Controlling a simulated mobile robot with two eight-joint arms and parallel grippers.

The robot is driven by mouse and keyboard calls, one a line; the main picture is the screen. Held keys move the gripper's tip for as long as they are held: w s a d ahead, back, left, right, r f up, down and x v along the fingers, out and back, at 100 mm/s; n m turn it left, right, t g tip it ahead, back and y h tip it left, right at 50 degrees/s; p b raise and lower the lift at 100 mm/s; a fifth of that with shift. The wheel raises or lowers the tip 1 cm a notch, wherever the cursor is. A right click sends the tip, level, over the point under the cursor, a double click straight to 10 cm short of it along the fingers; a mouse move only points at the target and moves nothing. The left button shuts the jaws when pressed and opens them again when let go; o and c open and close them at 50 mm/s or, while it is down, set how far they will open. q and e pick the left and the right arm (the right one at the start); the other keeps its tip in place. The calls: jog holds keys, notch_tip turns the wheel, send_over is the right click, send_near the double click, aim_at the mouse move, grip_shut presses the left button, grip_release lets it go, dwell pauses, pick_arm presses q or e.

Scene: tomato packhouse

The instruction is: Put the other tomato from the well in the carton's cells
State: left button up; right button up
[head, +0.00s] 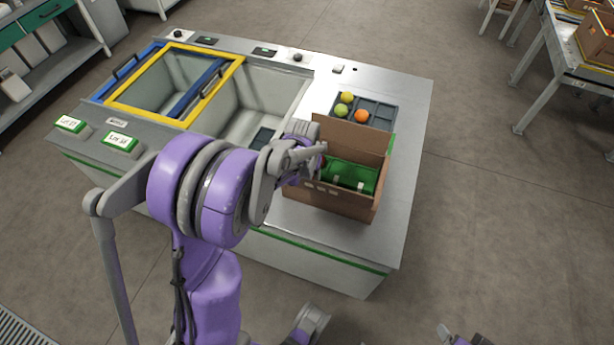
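The brown carton (330,203) stands open on the right of the bench, with a green insert of cells (366,176) inside. Its back flap is up. I see no tomato in the visible cells; my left arm hides the left part. My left gripper (318,160) is at the carton's left side, its fingers too small and hidden to read. The grey basin (278,90) to the left shows a dark patch at its bottom but no tomato; my arm covers its near part. Only parts of my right arm show at the bottom edge; its gripper cannot be made out.
A dark tray (381,110) behind the carton holds a yellow tomato (346,97), a green tomato (341,110) and an orange tomato (361,115). A yellow frame (233,85) borders the left basin. Labels reading Lot (120,141) stand at the front left. The bench right of the carton is clear.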

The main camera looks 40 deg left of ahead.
pick_arm(q)
jog(key=shift+s, duration=0.1)
dwell(0.3)
jog(key=o, duration=1)
jog(key=c, duration=0.3)
jog(key=shift+c, duration=0.2)
jog(key=shift+r+p, duration=2)
jog(key=shift+r, duration=1)
